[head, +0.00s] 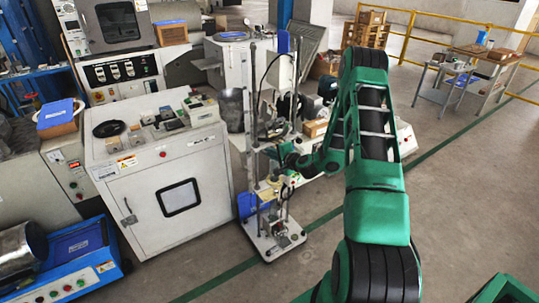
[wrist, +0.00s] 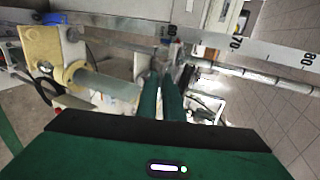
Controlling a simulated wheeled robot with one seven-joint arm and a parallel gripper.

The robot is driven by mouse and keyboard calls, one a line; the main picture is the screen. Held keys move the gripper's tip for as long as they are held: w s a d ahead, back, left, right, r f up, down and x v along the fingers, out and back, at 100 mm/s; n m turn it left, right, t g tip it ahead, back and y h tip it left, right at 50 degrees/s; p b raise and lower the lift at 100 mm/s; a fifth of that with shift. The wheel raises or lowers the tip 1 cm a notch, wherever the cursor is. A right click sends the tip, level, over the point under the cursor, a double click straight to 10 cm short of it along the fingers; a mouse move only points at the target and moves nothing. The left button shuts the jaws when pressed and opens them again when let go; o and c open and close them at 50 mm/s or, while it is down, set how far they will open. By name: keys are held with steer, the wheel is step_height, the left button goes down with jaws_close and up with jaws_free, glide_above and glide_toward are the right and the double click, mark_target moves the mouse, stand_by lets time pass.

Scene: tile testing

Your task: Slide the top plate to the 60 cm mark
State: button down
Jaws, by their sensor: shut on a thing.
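The test stand (head: 249,130) stands upright mid-picture in the head view, with tall metal posts above a small white base. My gripper (head: 286,181) reaches in at its lower part, among pale fittings. In the wrist view my green gripper fingers (wrist: 163,88) are close together, shut on a part of the top plate; the grip is small and mostly hidden. The white scale (wrist: 270,47) runs across the top right, with 70 and 80 readable and rising to the right. The fingertips are left of the 70.
A yellowish block (wrist: 40,47) and a metal cylinder (wrist: 107,84) lie left of my fingers in the wrist view. A large white cabinet (head: 165,178) stands close left of the stand. Open floor (head: 452,190) lies to the right.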

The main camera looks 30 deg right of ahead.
steer(key=shift+w+f, duration=0.1)
steer(key=shift+f, duration=0.4)
stand_by(0.5)
steer(key=c, duration=1.9)
jaws_free()
steer(key=shift+r, duration=0.1)
steer(key=shift+v, duration=3.5)
